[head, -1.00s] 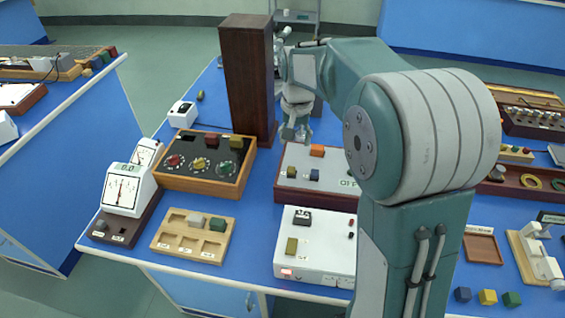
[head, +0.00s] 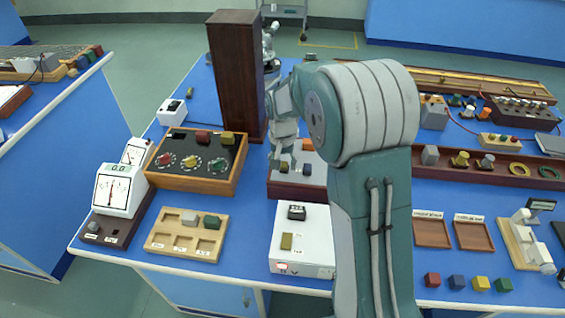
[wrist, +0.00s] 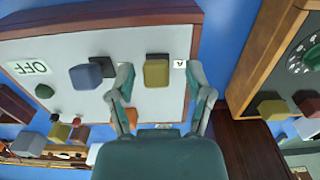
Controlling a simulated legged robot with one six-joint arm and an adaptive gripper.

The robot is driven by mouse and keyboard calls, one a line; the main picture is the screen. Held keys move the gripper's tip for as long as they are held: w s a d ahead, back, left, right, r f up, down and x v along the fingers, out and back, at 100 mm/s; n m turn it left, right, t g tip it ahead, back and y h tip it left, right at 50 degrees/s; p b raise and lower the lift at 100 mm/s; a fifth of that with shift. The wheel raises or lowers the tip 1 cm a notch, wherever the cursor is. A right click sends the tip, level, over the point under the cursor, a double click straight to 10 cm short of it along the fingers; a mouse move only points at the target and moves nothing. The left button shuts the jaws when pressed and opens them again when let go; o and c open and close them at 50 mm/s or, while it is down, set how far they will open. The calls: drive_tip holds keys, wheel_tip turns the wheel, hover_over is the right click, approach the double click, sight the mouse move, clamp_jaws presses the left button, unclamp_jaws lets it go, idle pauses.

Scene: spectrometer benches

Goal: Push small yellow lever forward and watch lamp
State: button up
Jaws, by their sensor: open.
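The small yellow lever (wrist: 157,72) stands on a pale panel on a dark red-brown base (wrist: 105,14), beside an "A" label. In the wrist view my gripper (wrist: 160,78) is open, with a fingertip on either side of the lever; I cannot tell if they touch it. A blue block-shaped lever (wrist: 86,76) is left of it. An "OFF" sign (wrist: 27,67) is at the panel's left end; I cannot tell which part is the lamp. In the head view my gripper (head: 283,160) is over the panel's left side, and my arm hides its right end.
A tall dark wooden box (head: 235,75) stands behind the panel. A wooden dial box (head: 197,163) is to its left and a white box (head: 304,240) with a yellow block in front.

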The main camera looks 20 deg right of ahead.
drive_tip(key=shift+d+f, duration=0.1)
drive_tip(key=shift+d, duration=0.1)
clamp_jaws()
drive_tip(key=shift+w, duration=0.1)
drive_tip(key=w+g+y, duration=0.1)
drive_tip(key=g, duration=0.1)
drive_tip(key=w+d+g+y, duration=0.1)
drive_tip(key=g, duration=0.2)
drive_tip(key=shift+w, duration=0.1)
drive_tip(key=shift+w+d+f+g+y, duration=0.15)
drive_tip(key=shift+w+g+y, duration=0.3)
drive_tip(key=shift+g, duration=0.5)
drive_tip(key=shift+w+d+f+g+y, duration=0.1)
drive_tip(key=shift+w+g+y, duration=0.35)
drive_tip(key=shift+g, duration=0.5)
